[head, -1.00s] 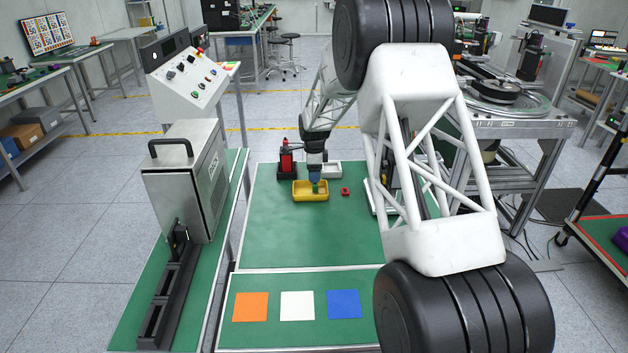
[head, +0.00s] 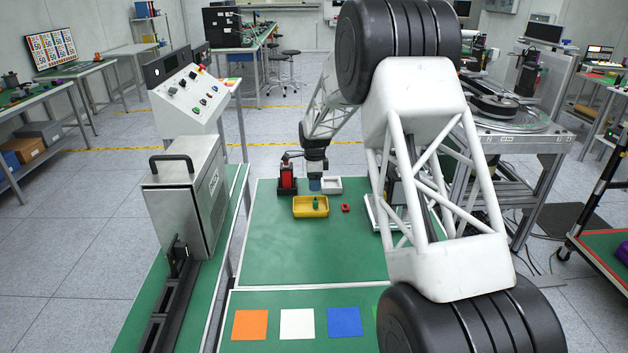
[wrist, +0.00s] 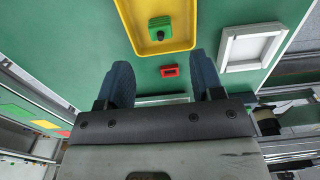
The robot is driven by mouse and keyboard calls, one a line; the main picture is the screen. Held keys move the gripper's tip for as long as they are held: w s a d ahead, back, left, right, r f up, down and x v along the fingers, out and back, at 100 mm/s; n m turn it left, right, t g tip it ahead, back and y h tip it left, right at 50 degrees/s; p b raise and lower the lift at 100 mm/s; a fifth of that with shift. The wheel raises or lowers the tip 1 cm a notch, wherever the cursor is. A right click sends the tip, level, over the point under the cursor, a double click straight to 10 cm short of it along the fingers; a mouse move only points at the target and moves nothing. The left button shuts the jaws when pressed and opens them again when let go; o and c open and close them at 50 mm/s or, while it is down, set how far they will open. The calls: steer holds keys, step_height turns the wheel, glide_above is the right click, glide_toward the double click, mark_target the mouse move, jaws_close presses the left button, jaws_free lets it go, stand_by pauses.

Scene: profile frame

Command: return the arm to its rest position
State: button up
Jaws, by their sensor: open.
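My gripper (head: 316,186) is above the far part of the green bench in the head view, just behind a yellow tray (head: 297,212). In the wrist view my gripper (wrist: 163,80) shows two blue fingers set wide apart with nothing between them. A small green block (head: 315,203) stands in the yellow tray, apart from the fingers; it also shows in the wrist view (wrist: 160,27). My white lattice arm covers much of the right half of the head view and hides part of the bench.
A small red piece (head: 346,208) lies right of the tray. A white square tray (head: 331,186) and a red and black device (head: 287,178) stand behind. Orange (head: 250,324), white (head: 297,323) and blue (head: 345,321) squares lie at the front. A metal cabinet (head: 188,200) stands left.

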steer(key=s+d+r+n+t, duration=0.1)
steer(key=s+d+r+n, duration=0.35)
steer(key=s+r, duration=0.8)
steer(key=s+d+r+n, duration=0.45)
steer(key=s+r, duration=0.45)
steer(key=s, duration=0.7)
steer(key=s+d+n, duration=0.1)
steer(key=s+n, duration=0.2)
steer(key=s, duration=0.8)
steer(key=s+d+n+t, duration=0.1)
steer(key=s+d+n, duration=0.1)
steer(key=s, duration=1)
steer(key=s+d+n, duration=0.2)
steer(key=s+n, duration=0.1)
steer(key=s, duration=0.9)
steer(key=shift+s+f+n+t, duration=0.25)
steer(key=shift+f+n+t, duration=0.05)
steer(key=shift+f+n, duration=0.1)
